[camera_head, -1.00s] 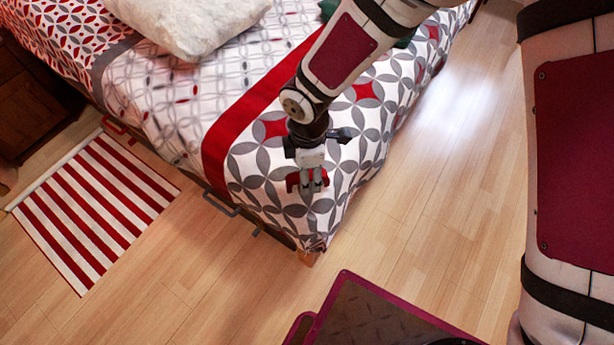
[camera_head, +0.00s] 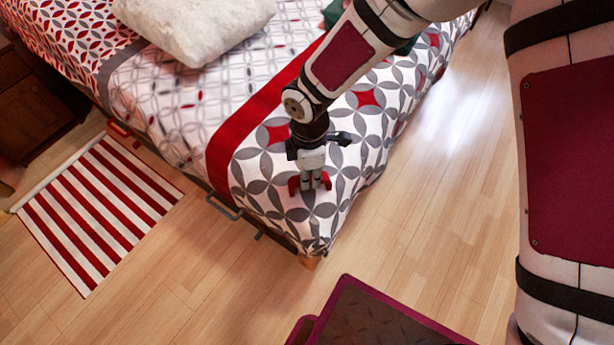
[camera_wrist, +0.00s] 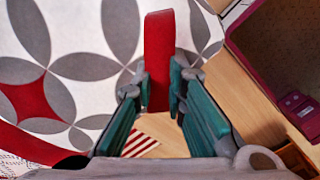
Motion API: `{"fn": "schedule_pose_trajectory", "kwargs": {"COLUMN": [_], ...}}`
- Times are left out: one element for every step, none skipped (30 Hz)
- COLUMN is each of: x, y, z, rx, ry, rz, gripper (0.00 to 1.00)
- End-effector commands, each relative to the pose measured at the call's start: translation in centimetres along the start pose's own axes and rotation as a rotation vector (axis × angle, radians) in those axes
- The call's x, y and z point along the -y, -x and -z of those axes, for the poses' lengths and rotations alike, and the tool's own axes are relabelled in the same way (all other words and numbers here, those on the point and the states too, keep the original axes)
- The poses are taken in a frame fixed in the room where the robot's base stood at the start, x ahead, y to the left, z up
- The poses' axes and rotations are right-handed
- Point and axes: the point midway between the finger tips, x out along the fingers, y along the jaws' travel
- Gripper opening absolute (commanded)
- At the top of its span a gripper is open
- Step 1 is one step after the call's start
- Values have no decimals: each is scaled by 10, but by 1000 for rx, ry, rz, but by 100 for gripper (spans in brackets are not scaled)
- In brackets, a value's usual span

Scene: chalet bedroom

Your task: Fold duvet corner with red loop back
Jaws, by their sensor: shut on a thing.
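The duvet (camera_head: 345,150) is white with grey petal shapes, red star shapes and a wide red band (camera_head: 225,150). It covers the bed, and its near corner (camera_head: 315,240) hangs over the edge. My gripper (camera_head: 311,187) is over the duvet, just above this corner in the head view. In the wrist view the red loop (camera_wrist: 158,50), a flat strap, runs between the teal fingertips (camera_wrist: 158,88), and my gripper is shut on it. The patterned cloth (camera_wrist: 75,40) lies close behind. In the head view the loop cannot be told clearly from the gripper.
A pale pillow (camera_head: 195,25) lies on the bed and a green item (camera_head: 335,12) is partly behind my arm. A red-striped rug (camera_head: 97,212) and a dark wooden cabinet (camera_head: 35,105) are on the left. The wooden floor (camera_head: 430,220) is clear to the right.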

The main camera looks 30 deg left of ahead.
Motion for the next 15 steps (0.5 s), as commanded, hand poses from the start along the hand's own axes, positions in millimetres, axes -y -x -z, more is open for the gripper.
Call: {"fn": "schedule_pose_trajectory", "kwargs": {"x": [-3, -6, -8, -8, -9, -10, -10, -11, -10, -10, -10, -10, -10, -10, -11], "y": [8, 10, 12, 13, 14, 14, 15, 14, 14, 14, 14, 14, 13, 13, 14], "z": [0, 1, 1, 0, 0, 0, 0, 0, 0, 0, 0, 0, 0, 0, 0], "rx": [-5, -4, -4, -4, -4, -3, -4, -4, -3, -3, -3, -3, -3, -3, -3], "ry": [-5, -4, -5, -5, -4, -3, -2, -1, 0, 0, 0, 0, 0, 0, -1], "rz": [11, 25, 43, 55, 63, 71, 74, 76, 77, 77, 77, 77, 77, 77, 80], "gripper": [0, 0, 0, 0, 0, 0, 0, 0, 0, 0, 0, 0, 0, 0, 0]}}
